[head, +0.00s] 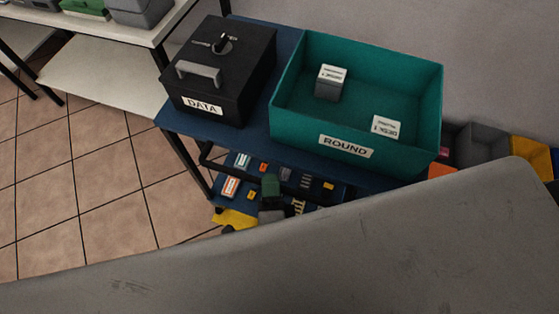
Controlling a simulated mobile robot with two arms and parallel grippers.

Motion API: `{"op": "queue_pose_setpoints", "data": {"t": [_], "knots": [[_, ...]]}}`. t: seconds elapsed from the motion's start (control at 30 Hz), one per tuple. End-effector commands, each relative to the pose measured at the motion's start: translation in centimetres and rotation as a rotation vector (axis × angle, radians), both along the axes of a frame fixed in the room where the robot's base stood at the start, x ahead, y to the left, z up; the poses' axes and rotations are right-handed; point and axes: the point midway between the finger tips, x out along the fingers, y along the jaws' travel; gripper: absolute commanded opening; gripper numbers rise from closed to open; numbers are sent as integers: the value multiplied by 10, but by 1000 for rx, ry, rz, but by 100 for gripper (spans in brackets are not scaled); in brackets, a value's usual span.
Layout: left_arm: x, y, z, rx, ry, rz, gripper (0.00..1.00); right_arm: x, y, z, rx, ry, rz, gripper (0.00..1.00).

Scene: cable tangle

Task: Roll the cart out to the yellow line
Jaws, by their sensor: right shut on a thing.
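The cart has a dark blue top (255,128) and a lower shelf with small parts. It stands against the wall beside a workbench. A black handle bar (235,170) runs along its near side below the top. A yellow patch (236,218) shows low by the cart's near corner; I cannot tell whether it is the yellow line. A large grey part of my own arm fills the bottom of the view and hides the cart's near right side. My right gripper is at the handle, its jaws mostly hidden. My left gripper is not in view.
A black box labelled DATA (219,70) and a teal bin labelled ROUND (350,115) stand on the cart; the bin holds two small labelled blocks. A white workbench (110,28) is at the upper left. Tiled floor (95,185) is clear at left. Coloured bins (482,142) sit at right.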

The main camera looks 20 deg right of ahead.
Motion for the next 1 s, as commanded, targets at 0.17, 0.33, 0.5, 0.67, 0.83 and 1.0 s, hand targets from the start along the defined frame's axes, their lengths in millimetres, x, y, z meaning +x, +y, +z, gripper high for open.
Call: {"op": "queue_pose_setpoints", "data": {"t": [0.17,0.33,0.5,0.67,0.83,1.0], "knots": [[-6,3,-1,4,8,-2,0,-17,12,-2,2,5,2,0],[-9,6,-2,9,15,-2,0,-23,15,-2,1,4,1,0],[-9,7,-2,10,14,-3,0,-24,16,-2,1,4,1,0],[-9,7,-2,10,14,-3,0,-24,16,-2,1,4,0,0],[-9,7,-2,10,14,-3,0,-24,16,-1,1,3,0,37],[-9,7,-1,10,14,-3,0,-23,16,-1,0,2,0,43]]}}
